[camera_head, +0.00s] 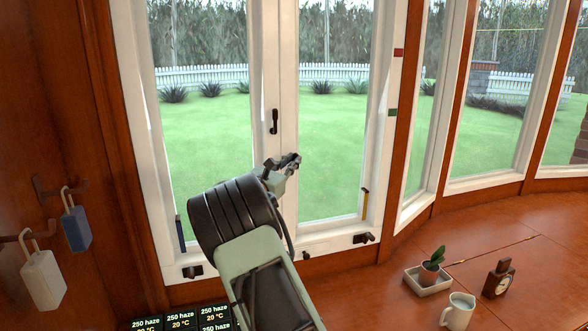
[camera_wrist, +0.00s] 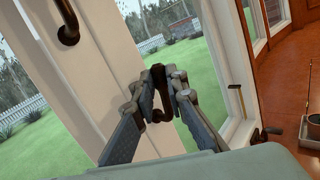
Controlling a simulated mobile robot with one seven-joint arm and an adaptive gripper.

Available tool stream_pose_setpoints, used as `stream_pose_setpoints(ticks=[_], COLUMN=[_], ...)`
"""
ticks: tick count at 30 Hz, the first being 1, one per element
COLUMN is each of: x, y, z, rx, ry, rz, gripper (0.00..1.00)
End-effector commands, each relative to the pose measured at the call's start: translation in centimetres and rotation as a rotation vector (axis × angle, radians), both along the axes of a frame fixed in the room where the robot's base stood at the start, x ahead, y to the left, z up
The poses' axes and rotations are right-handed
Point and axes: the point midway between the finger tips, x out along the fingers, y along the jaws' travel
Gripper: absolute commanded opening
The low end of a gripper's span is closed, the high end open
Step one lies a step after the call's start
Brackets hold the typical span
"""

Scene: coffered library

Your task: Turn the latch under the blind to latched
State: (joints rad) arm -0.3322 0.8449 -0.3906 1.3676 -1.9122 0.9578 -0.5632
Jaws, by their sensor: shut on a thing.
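My gripper (camera_head: 288,163) is at the middle post of the white window, below a black handle (camera_head: 273,121). In the wrist view my gripper (camera_wrist: 163,95) is shut on a dark curved latch handle (camera_wrist: 158,88), with one finger on each side of it. Its rounded lower end shows below the fingers. In the head view the gripper hides most of this handle. The upper black handle also shows at the top of the wrist view (camera_wrist: 68,22), apart from the fingers. No blind is visible in either view, so I cannot tell which latch lies under it.
More black latches sit along the bottom frame, at left (camera_head: 192,271) and right (camera_head: 363,238).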

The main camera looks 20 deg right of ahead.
Motion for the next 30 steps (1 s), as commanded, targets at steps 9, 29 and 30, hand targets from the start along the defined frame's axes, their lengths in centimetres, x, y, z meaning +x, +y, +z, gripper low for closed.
stream_pose_setpoints(ticks=[9, 29, 30], x=[-0.02, 0.0, 0.0], y=[1.1, 1.17, 1.17], z=[-0.47, -0.25, -0.25], rx=[-0.213, -0.226, -0.226], ry=[0.001, 0.001, 0.001], rz=[-0.001, 0.0, 0.0], gripper=[0.0, 0.3, 0.3])
